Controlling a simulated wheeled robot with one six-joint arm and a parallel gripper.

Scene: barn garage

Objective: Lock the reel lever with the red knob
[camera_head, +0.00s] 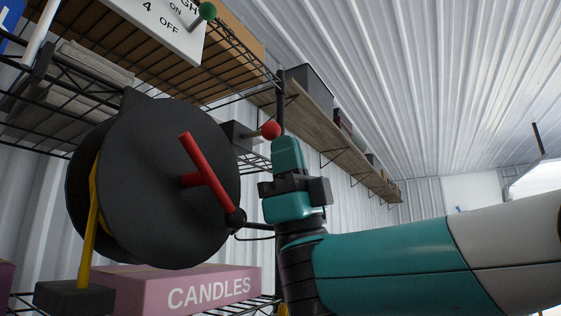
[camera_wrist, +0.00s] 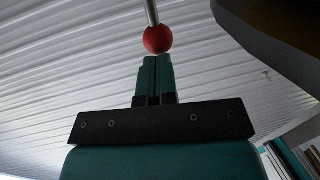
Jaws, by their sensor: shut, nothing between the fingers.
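The red knob (camera_head: 271,130) is a small ball on the end of a short grey lever (camera_head: 251,134), which comes out of a dark box (camera_head: 234,137) behind the black reel (camera_head: 180,180). In the wrist view the red knob (camera_wrist: 158,39) hangs on a metal rod (camera_wrist: 153,12) just beyond my fingertips. My gripper (camera_head: 286,140) is upright just right of the knob, its teal fingers closed together and empty. It also shows in the wrist view (camera_wrist: 154,62), its tips at the knob's lower edge. I cannot tell whether they touch it.
The reel carries a red crank handle (camera_head: 207,172) and a yellow stand (camera_head: 90,225). A pink CANDLES box (camera_head: 185,288) sits below. A green knob (camera_head: 208,11) is above by an ON/OFF sign (camera_head: 160,22). A wooden shelf (camera_head: 325,128) runs along the wall.

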